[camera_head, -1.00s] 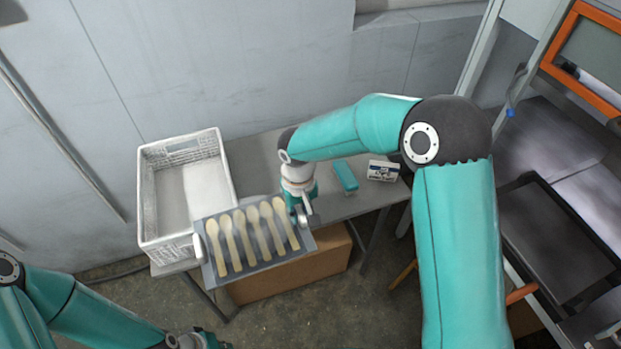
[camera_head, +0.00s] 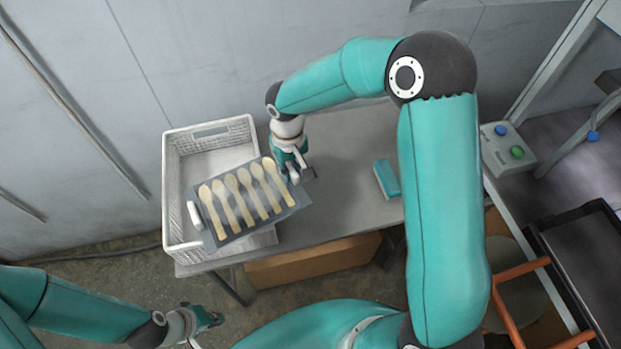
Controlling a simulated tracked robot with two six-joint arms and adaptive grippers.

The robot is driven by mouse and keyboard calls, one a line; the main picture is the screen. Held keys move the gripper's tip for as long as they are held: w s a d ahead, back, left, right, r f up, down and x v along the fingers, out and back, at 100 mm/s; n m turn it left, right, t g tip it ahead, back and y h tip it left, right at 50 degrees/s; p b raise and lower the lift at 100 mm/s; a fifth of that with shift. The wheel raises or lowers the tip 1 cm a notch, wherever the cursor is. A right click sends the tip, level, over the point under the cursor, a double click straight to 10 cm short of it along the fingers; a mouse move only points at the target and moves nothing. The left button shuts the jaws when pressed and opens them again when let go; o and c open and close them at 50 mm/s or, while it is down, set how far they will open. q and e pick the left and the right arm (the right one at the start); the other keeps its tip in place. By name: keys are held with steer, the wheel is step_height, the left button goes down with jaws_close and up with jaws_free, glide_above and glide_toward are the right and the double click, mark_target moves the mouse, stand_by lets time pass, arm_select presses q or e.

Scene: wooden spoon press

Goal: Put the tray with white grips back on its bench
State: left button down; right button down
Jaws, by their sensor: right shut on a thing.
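A grey tray (camera_head: 228,236) carries several wooden spoons (camera_head: 246,197) lying side by side. Its left white grip (camera_head: 195,215) is free. My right gripper (camera_head: 296,176) is shut on the tray at its right end, where the right white grip is mostly hidden by the fingers. The tray is slanted in the picture and overlaps the front of the white crate and the bench's left part; I cannot tell whether it touches them. The grey bench (camera_head: 345,165) stands against the wall. My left gripper (camera_head: 212,318) is at the lower left, away from the tray, apparently empty.
The white crate (camera_head: 170,190) stands at the bench's left end. A teal block (camera_head: 387,179) lies on the bench's right part, with bare bench top left of it. A cardboard box (camera_head: 312,264) is under the bench. A button box (camera_head: 508,148) and dark machine frame are at right.

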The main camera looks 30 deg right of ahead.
steer(key=shift+w+d, duration=0.2)
steer(key=shift+d, duration=0.1)
arm_select(q)
steer(key=shift+w, duration=0.3)
arm_select(e)
steer(key=shift+r, duration=0.1)
steer(key=shift+a, duration=0.1)
arm_select(q)
steer(key=shift+d, duration=0.1)
